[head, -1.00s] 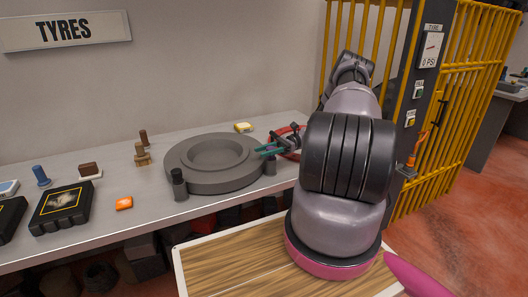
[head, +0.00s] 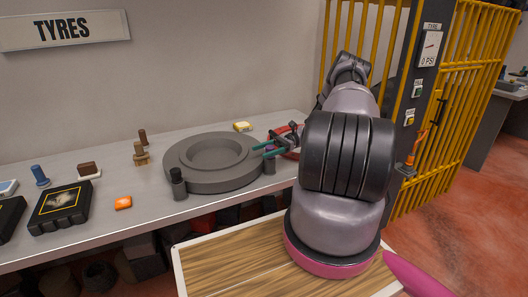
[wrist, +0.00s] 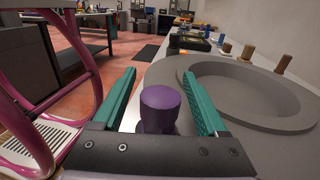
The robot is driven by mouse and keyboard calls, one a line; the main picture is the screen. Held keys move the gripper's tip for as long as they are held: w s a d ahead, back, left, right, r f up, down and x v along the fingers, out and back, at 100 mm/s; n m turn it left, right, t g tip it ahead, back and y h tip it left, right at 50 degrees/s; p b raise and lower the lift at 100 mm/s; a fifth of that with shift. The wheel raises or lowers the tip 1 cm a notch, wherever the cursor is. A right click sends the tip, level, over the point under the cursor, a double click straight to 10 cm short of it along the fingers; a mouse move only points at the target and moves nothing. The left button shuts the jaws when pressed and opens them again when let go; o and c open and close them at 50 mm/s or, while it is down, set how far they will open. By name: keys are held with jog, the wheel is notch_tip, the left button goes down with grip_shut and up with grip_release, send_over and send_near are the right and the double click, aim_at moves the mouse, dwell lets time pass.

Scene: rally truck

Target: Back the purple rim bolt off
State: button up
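The purple rim bolt (wrist: 160,105) stands upright in the wrist view, a stout cylinder with a rounded head. It is between the two teal fingers of my gripper (wrist: 160,95), with a visible gap on each side. My gripper is open. In the head view my gripper (head: 263,150) is at the right edge of the grey round tyre fixture (head: 182,160). The bolt is hard to make out there behind the fingers. The fixture's wide dish also shows in the wrist view (wrist: 205,110), to the right of the bolt.
Dark posts (head: 178,185) stand at the fixture's rim. A red ring (head: 292,153) lies behind my gripper. A yellow cage (head: 450,110) stands at the right.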

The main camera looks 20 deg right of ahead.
jog(key=w+d, duration=0.2)
jog(key=d, duration=0.8)
jog(key=shift+d, duration=0.3)
jog(key=shift+r, duration=0.1)
jog(key=s+a+r+n+h, duration=0.15)
jog(key=a+r+h, duration=0.3)
jog(key=r, duration=0.45)
jog(key=s+a+r+n+h, duration=0.1)
jog(key=a+r+n+h, duration=0.2)
jog(key=a+r, duration=0.5)
jog(key=s+a+r+n+h, duration=0.2)
jog(key=a+r+n+h, duration=0.15)
jog(key=r, duration=0.75)
jog(key=s+a+r+n+t+h, duration=0.2)
jog(key=s+a+r+t+h, duration=0.3)
jog(key=s+r, duration=0.55)
jog(key=s+a+r+n+t, duration=0.1)
jog(key=s+t, duration=0.4)
jog(key=s, duration=0.8)
jog(key=shift+a+r+n, duration=0.4)
jog(key=shift+a+r, duration=0.4)
jog(key=shift+a, duration=0.15)
